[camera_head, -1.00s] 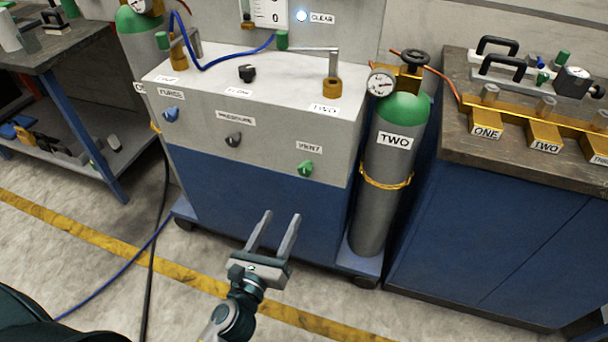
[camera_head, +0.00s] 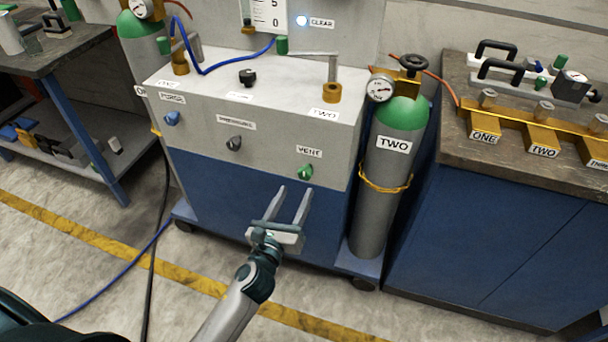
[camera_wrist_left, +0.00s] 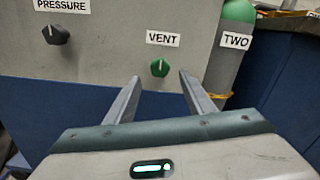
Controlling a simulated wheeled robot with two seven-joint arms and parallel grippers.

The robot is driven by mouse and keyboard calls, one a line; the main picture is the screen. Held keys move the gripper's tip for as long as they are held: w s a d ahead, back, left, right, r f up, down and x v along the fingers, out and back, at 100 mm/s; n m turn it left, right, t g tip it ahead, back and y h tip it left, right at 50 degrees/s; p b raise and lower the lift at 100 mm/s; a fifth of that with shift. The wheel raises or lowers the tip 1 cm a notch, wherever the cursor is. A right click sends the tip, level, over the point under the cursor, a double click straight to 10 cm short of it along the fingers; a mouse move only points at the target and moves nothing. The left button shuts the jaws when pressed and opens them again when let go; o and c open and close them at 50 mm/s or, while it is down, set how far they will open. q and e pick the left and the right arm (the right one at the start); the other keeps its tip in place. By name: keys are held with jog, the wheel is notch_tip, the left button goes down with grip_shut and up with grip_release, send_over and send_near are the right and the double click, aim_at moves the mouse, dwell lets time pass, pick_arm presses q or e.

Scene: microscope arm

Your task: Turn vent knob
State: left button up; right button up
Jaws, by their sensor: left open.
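The green vent knob (camera_head: 305,172) is on the front of the grey cabinet, under its VENT label (camera_head: 309,153). It also shows in the left wrist view (camera_wrist_left: 160,68), between and beyond the two fingertips. My left gripper (camera_head: 293,190) is open and empty, just below and slightly left of the knob in the head view. Its fingers point at the panel, and I see no contact with the knob. The left wrist view shows the fingers (camera_wrist_left: 160,78) spread on either side of the knob. My right gripper is not in view.
A dark pressure knob (camera_head: 234,143) and a blue purge knob (camera_head: 172,118) sit left on the same panel (camera_head: 270,150). Gas cylinder TWO (camera_head: 388,165) stands close on the right. A blue bench (camera_head: 500,240) is further right. The floor in front is clear.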

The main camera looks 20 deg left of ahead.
aim_at(304, 177)
pick_arm(q)
jog(key=w, duration=0.6)
jog(key=shift+w+d, duration=0.1)
jog(key=shift+w, duration=0.9)
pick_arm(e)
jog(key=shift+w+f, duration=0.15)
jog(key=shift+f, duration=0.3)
pick_arm(q)
jog(key=c, duration=1.1)
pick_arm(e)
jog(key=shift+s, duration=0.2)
